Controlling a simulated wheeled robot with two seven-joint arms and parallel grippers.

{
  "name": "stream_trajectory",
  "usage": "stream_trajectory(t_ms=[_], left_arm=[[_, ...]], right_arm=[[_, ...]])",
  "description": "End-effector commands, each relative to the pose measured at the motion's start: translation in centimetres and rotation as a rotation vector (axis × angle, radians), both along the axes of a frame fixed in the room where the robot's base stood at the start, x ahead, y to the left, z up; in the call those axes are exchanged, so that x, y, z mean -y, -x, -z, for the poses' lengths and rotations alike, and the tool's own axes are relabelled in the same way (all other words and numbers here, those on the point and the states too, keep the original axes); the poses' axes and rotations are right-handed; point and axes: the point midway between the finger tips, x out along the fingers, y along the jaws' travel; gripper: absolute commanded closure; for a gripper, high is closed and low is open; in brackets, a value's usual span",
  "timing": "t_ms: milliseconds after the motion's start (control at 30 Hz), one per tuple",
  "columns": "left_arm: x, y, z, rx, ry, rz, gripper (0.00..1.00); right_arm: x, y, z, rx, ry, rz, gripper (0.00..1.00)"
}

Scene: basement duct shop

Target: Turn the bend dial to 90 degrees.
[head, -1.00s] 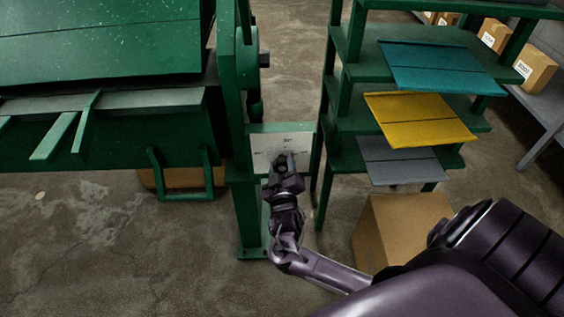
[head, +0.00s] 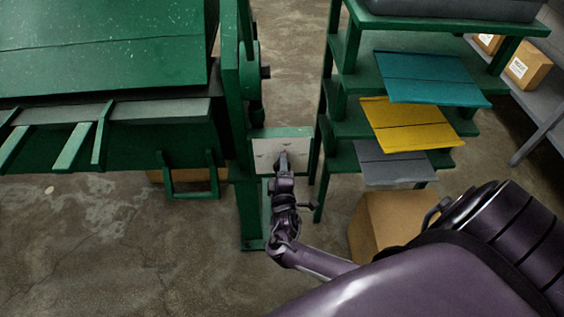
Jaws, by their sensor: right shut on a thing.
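The bend dial's pale plate (head: 268,150) is set in a green panel on the right side of the green bending machine (head: 150,125). Small dark marks show on the plate, too small to read. My right gripper (head: 283,160) is at the plate, shut on the dial's knob, which it mostly hides. The dial's angle cannot be read. My left gripper is not in view.
A green rack (head: 345,125) stands just right of the dial, with teal (head: 430,78), yellow (head: 410,125) and grey sheets (head: 390,163) sticking out. A cardboard box (head: 390,220) is on the floor below. The floor at the lower left is clear.

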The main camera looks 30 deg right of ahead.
Motion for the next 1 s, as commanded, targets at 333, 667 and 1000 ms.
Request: stream_trajectory(t_ms=[333, 667, 1000], left_arm=[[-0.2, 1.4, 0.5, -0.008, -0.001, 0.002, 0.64], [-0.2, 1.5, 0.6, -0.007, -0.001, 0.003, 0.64], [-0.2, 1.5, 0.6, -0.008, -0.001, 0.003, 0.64]], right_arm=[[0.0, 0.0, 0.0, -0.056, 0.09, 0.0, 0.77], [0.0, 0.0, 0.1, -0.061, 0.098, -0.001, 0.77], [0.0, 0.0, 0.1, -0.061, 0.098, 0.0, 0.33]])
